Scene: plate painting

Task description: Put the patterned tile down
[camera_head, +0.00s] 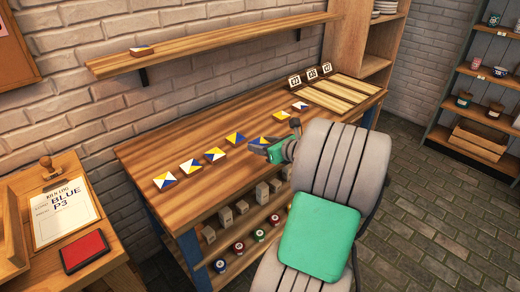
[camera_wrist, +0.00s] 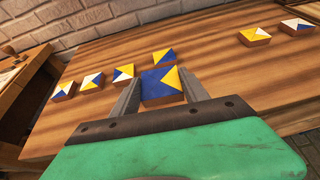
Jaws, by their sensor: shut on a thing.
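My gripper (camera_wrist: 162,100) is shut on a blue and yellow patterned tile (camera_wrist: 163,84), with one finger on each side of it. The head view shows the held tile (camera_head: 261,142) near the front edge of the wooden workbench (camera_head: 215,185). I cannot tell whether it touches the bench top. Several other tiles in blue, yellow and white lie in a row on the bench. The nearest is a blue and yellow tile (camera_head: 236,138) just left of the held one. Two more tiles, one of them this one (camera_head: 282,115), lie farther right.
Slatted wooden racks (camera_head: 340,95) and small numbered signs (camera_head: 312,74) stand at the bench's right end. A side desk (camera_head: 110,262) at left carries a "BLUE P3" paper (camera_head: 65,212) and a red pad (camera_head: 85,250).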

